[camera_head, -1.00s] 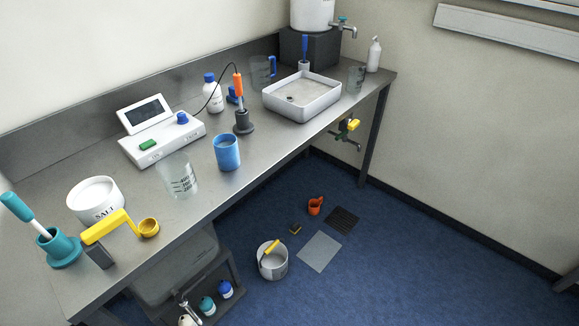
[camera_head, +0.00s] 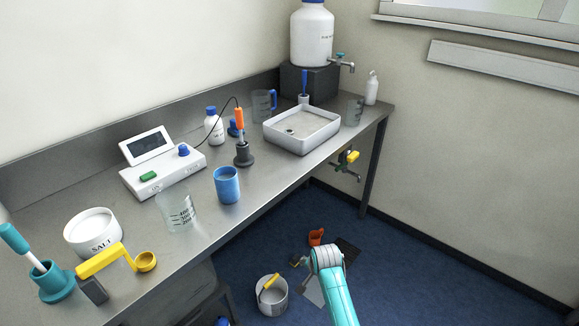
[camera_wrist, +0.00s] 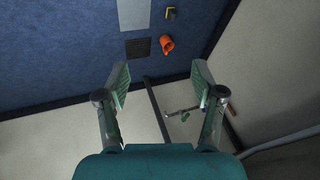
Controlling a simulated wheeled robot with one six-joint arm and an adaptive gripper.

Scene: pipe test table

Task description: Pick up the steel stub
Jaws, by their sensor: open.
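My gripper (camera_wrist: 160,86) is open in the wrist view, with its two fingers apart and nothing between them. I cannot clearly make out a steel stub in either view. A metal pipe with a yellow-handled valve (camera_head: 351,157) is under the right end of the table. A metal pipe with a green part (camera_wrist: 185,117) also shows beyond the fingers in the wrist view. In the head view my teal arm stands over the floor at lower right, and the gripper's fingers are hidden there.
The steel table (camera_head: 274,184) carries a white tray (camera_head: 318,146), a blue cup (camera_head: 227,185), a salt tub (camera_head: 93,233) and a meter (camera_head: 162,177). On the floor are a bucket (camera_head: 272,298), an orange scoop (camera_head: 316,237), also in the wrist view (camera_wrist: 167,46), and a dark mat (camera_wrist: 138,47).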

